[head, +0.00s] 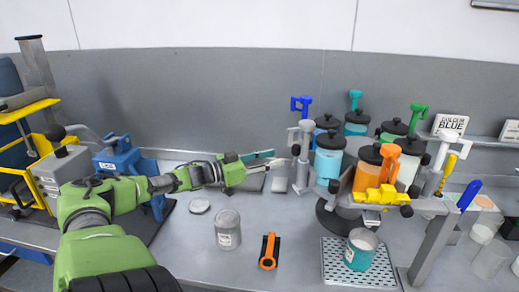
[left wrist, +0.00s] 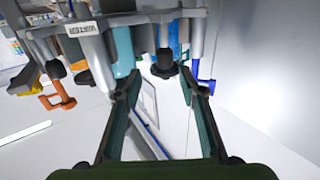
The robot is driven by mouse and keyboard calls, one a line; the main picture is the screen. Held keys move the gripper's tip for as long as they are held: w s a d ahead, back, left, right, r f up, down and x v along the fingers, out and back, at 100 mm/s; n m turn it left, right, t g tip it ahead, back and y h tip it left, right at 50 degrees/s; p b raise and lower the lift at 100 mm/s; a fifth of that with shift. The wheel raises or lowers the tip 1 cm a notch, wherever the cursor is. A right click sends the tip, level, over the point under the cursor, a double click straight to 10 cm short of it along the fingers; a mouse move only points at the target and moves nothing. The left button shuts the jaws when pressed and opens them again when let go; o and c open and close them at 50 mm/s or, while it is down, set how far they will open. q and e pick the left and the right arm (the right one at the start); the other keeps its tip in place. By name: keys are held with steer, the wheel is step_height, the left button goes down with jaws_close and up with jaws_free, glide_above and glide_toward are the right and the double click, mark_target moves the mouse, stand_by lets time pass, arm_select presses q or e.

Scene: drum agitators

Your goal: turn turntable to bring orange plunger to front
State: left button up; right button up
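The turntable (head: 330,222) stands right of centre in the head view, carrying several jars and grey plunger cylinders with coloured handles. The orange plunger (head: 390,160) is at its right front, beside the orange jar (head: 363,176). The blue plunger (head: 301,105) is at its left side, with a dark knob (head: 296,150) facing my left gripper (head: 272,165). That gripper is open and empty. In the left wrist view, its two fingers (left wrist: 159,95) spread either side of a black knob (left wrist: 164,68) near their tips; contact cannot be told. My right gripper is not in view.
A yellow handle (head: 380,196) sits above a perforated tray (head: 340,270) holding a teal cup (head: 361,248). A grey can (head: 228,229) and an orange-handled tool (head: 268,250) rest on the table below my left arm. Blue equipment (head: 120,160) stands at left.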

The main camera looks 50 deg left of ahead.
arm_select(q)
steer(key=shift+v, duration=2)
